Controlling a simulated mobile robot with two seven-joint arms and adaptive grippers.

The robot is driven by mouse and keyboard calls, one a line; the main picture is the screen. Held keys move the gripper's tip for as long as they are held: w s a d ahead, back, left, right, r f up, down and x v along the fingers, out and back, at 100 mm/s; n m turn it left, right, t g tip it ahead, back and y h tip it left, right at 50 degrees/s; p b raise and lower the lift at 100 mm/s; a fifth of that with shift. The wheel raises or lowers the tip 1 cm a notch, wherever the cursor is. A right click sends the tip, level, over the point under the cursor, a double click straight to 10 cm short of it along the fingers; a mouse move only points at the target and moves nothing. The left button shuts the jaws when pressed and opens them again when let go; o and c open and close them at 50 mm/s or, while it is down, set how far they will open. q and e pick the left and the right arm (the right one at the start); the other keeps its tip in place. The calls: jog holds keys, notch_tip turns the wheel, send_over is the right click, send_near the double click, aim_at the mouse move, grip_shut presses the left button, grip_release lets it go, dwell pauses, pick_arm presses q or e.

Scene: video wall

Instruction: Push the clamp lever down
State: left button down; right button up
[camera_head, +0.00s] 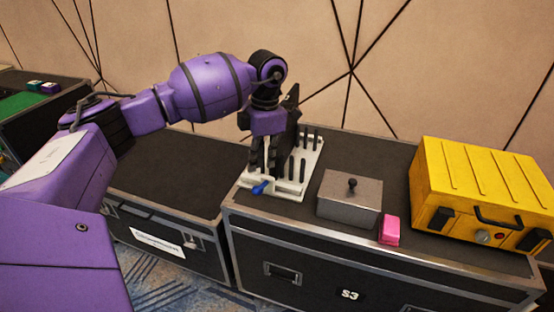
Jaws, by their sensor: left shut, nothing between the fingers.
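The clamp lever (262,188) has a blue handle and sits at the front left of a white base plate (292,184) with several black upright pins. A dark upright panel stands at the back of the plate. My left gripper (262,172) is shut and points down just above the blue lever. I cannot tell whether its fingertips touch the lever. The gripper hides part of the plate and the lever's far end. My right gripper is not in view.
The plate stands on a black flight case (300,222). A grey box with a black knob (350,198), a pink block (389,230) and a yellow case (480,190) stand to the right. Another black case top (170,175) at left is clear. A patterned wall (330,60) rises behind.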

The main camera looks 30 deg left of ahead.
aim_at(262, 186)
pick_arm(q)
jog(key=f+b, duration=0.2)
jog(key=f, duration=0.3)
jog(key=shift+s+a+f+b, duration=0.1)
jog(key=shift+s+f+b, duration=0.15)
jog(key=shift+b, duration=0.15)
jog(key=shift+f+b, duration=1)
jog(key=shift+f, duration=1.25)
jog(key=shift+w+r, duration=0.2)
jog(key=shift+r, duration=0.1)
jog(key=shift+w+d+r, duration=0.2)
jog(key=shift+w+d, duration=0.2)
jog(key=shift+w, duration=0.2)
jog(key=shift+w+d+r, duration=0.2)
jog(key=shift+w+d, duration=0.15)
jog(key=shift+w, duration=0.2)
